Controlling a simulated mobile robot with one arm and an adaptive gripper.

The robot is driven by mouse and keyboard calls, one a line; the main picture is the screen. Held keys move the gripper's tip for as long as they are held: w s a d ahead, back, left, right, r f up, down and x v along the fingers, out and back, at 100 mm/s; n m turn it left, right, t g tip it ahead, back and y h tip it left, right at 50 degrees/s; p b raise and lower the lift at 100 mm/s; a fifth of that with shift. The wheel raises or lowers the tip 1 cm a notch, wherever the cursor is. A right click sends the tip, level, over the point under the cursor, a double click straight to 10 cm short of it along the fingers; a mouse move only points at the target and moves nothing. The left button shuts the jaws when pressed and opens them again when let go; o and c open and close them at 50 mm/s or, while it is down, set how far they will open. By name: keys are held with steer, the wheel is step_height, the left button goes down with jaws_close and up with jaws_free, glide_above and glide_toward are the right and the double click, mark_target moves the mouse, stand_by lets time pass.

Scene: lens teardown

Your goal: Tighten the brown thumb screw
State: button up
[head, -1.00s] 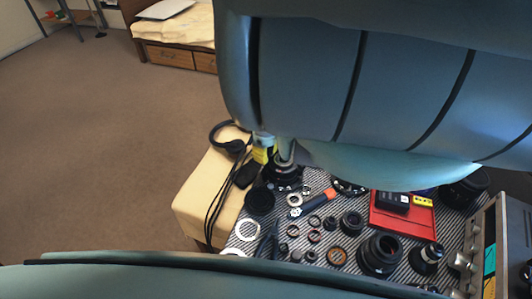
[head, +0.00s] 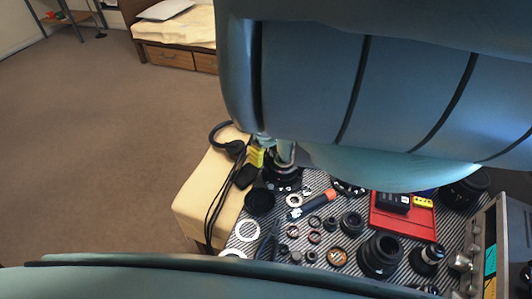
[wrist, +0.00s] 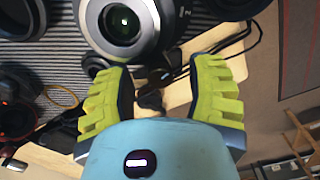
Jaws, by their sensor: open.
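My gripper (wrist: 160,68) is open in the wrist view, with yellow-green fingers and dark pads standing apart. A large lens (wrist: 122,22) with a pale grey ring and dark centre lies just beyond the fingertips. Small dark parts (wrist: 152,97) show in the gap between the fingers. I cannot tell for certain whether one is the brown thumb screw, or whether the fingers touch anything. In the head view a yellow finger (head: 256,158) shows beside a dark lens (head: 283,172) at the mat's back left corner. My arm hides much of that area.
The striped mat (head: 425,209) holds several lenses, rings and small parts. An orange-handled tool (head: 312,203) and a red tray (head: 402,218) lie near its middle. Headphones (head: 228,142) and dark cables rest on the cream surface (head: 200,185) at left. Open carpet (head: 110,150) lies beyond.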

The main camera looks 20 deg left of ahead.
mark_target(266, 155)
steer(key=shift+r, duration=3.75)
steer(key=shift+s+a+n+b, duration=0.1)
steer(key=shift+a+n+b, duration=0.2)
steer(key=shift+a, duration=0.05)
steer(key=s+a+r+n+t+h+b, duration=0.1)
steer(key=a+r+n+h+b, duration=0.35)
steer(key=a+r+n, duration=0.2)
steer(key=x, duration=1.4)
steer(key=shift+s+d+r, duration=0.15)
steer(key=shift+s+d, duration=0.05)
steer(key=shift+d, duration=0.2)
steer(key=shift+w+d+f, duration=0.15)
steer(key=shift+d+f, duration=0.15)
steer(key=shift+f, duration=0.3)
steer(key=shift+o, duration=0.3)
